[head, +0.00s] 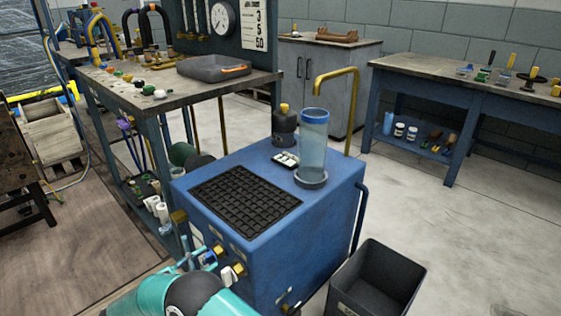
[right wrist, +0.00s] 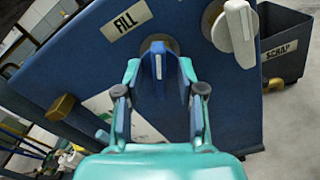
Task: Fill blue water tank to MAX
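The blue tank unit (head: 300,240) stands in the middle of the head view. A clear, bluish cylinder (head: 312,150) stands on its top; I cannot make out a water level or MAX mark. My right gripper (head: 203,262) is at the unit's front, partly hidden by my arm. In the right wrist view my right gripper (right wrist: 160,78) has its fingers on either side of a blue knob handle (right wrist: 158,66) below the FILL label (right wrist: 126,19). The fingers look apart, with a small gap at the left; contact is unclear. My left gripper is not in view.
A white-handled knob (right wrist: 240,32) sits right of the blue one. A dark SCRAP bin (head: 378,280) stands right of the unit. A brass spout (head: 335,80) rises behind the cylinder. A cluttered workbench (head: 140,100) is close on the left; clear floor lies to the right.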

